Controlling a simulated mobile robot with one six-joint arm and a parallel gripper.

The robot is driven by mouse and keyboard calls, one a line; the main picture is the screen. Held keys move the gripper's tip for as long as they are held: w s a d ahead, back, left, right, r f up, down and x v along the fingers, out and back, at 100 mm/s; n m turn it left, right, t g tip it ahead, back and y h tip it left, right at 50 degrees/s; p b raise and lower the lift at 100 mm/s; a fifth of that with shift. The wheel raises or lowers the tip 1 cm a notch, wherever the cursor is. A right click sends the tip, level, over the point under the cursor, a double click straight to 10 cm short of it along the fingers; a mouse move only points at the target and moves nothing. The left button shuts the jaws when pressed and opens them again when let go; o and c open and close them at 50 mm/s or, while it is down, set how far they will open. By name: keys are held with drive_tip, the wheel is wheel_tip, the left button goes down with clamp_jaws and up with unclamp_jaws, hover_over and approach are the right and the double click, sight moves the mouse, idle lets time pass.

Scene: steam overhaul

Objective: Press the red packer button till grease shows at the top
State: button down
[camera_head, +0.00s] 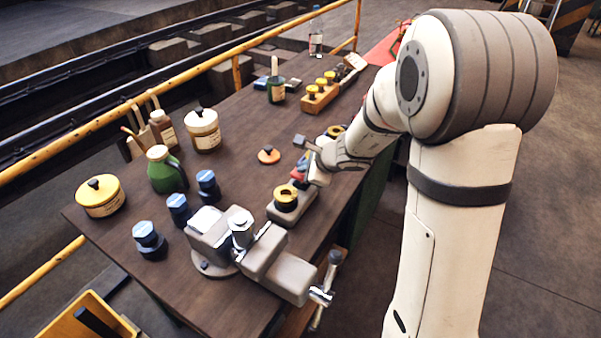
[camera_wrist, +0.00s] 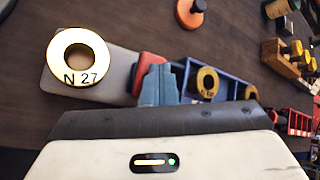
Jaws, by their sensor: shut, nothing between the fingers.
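The packer is a grey block (camera_head: 275,213) on the workbench with a brass ring (camera_head: 287,194) standing on its near end. In the wrist view the ring (camera_wrist: 96,58) is marked "N 27", and its middle looks dull grey-brown; I cannot make out grease there. The red button (camera_wrist: 149,62) is at the block's other end, partly hidden behind my gripper. My gripper (camera_wrist: 160,75) is shut and empty, its blue-grey fingertips over or against the red button; contact cannot be told. In the head view, red (camera_head: 297,175) shows beside the fingers.
A bench vise (camera_head: 245,245) stands in front of the packer. A blue tray (camera_wrist: 220,85) with brass rings lies just beyond my gripper. An orange disc with a black knob (camera_head: 268,156), a green jug (camera_head: 165,172) and several jars stand to the left.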

drive_tip(key=shift+f+b, duration=0.6)
drive_tip(key=shift+f, duration=0.1)
idle(0.3)
drive_tip(key=shift+r, duration=0.1)
drive_tip(key=shift+r+p, duration=1.2)
drive_tip(key=shift+r, duration=0.2)
drive_tip(key=shift+r, duration=0.1)
wheel_tip(320, 180, up, 5)
drive_tip(key=p, duration=0.4)
idle(0.7)
